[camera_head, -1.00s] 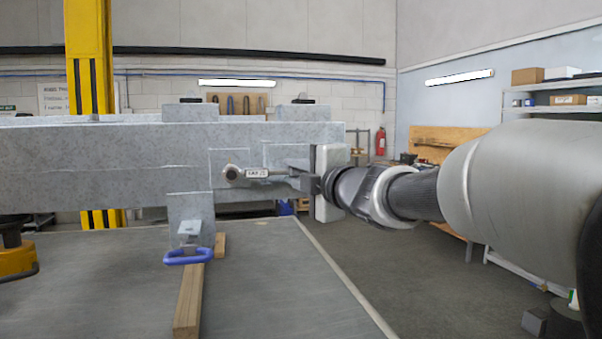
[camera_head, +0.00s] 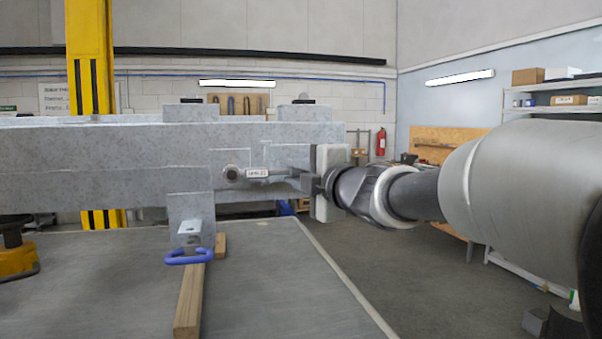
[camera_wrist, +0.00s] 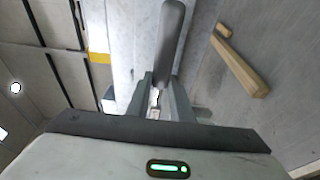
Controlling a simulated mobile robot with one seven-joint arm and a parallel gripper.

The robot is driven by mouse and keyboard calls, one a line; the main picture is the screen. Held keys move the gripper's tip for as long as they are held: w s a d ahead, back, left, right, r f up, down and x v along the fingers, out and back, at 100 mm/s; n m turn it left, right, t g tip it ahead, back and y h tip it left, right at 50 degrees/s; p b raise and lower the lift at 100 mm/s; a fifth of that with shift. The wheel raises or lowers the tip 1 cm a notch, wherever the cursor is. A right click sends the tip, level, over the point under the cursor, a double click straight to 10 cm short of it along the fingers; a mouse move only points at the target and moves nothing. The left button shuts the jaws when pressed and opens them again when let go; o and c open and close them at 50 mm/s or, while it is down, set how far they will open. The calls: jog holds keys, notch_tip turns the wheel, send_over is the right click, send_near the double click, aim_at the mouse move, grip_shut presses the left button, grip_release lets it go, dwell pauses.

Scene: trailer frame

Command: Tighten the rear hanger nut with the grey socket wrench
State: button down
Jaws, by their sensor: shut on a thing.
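The grey socket wrench (camera_head: 278,172) lies about level against the side of the grey trailer frame (camera_head: 100,150). Its round head (camera_head: 231,172) is at the left, above the rear hanger plate, with a white label beside it. The hanger nut is not visible; whether the socket sits around it I cannot tell. My gripper (camera_head: 307,181) is shut on the right end of the wrench handle, near the frame's end. In the wrist view, my gripper (camera_wrist: 160,103) has its fingers on either side of the wrench (camera_wrist: 170,40), which runs up away from it.
A yellow post (camera_head: 90,60) stands behind.

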jog(key=shift+w+r, duration=0.1)
dwell(0.3)
jog(key=shift+w+a, duration=0.15)
jog(key=shift+w, duration=0.25)
jog(key=shift+s, duration=0.1)
jog(key=shift+s, duration=0.45)
jog(key=shift+w, duration=0.25)
jog(key=shift+w, duration=0.35)
jog(key=shift+s, duration=0.2)
